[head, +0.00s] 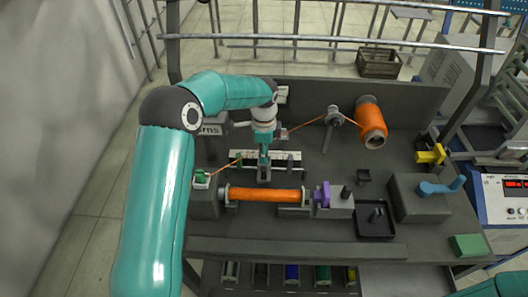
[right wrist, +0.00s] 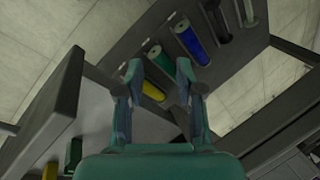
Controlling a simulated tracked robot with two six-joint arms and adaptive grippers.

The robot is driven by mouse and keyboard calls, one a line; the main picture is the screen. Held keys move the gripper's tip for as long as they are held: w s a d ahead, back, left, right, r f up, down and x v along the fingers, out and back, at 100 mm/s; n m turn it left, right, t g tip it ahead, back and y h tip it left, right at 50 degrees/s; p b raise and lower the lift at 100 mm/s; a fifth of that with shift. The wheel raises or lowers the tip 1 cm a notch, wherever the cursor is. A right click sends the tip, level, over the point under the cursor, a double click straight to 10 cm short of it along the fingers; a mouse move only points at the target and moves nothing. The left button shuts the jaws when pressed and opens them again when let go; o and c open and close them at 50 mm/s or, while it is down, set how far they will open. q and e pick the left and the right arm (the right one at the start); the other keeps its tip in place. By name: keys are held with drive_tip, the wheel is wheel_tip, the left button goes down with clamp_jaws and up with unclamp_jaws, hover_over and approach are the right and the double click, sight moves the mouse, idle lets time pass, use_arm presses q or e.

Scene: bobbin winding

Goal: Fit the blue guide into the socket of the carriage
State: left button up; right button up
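My left gripper (head: 264,162) points down over the middle of the bench, behind the orange bobbin (head: 268,195). It is in front of a pale scale strip (head: 238,155); the carriage there is mostly hidden by the gripper. I cannot make out the blue guide or the carriage's socket, nor whether the left fingers hold anything. My right gripper (right wrist: 157,75) is open, with its two fingers apart and nothing held between them; it is over the lower rack in the right wrist view.
An orange supply spool (head: 369,120) stands at the back, its thread running past a small post wheel (head: 334,116). A purple part (head: 322,194) is beside the bobbin. A box with a blue crank (head: 441,187) stands at right. Coloured rolls (right wrist: 187,42) lie in the lower rack.

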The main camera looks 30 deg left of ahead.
use_arm(q)
drive_tip(key=shift+o, duration=1.1)
drive_tip(key=shift+r, duration=0.1)
wheel_tip(320, 180, up, 12)
drive_tip(key=shift+f, duration=0.2)
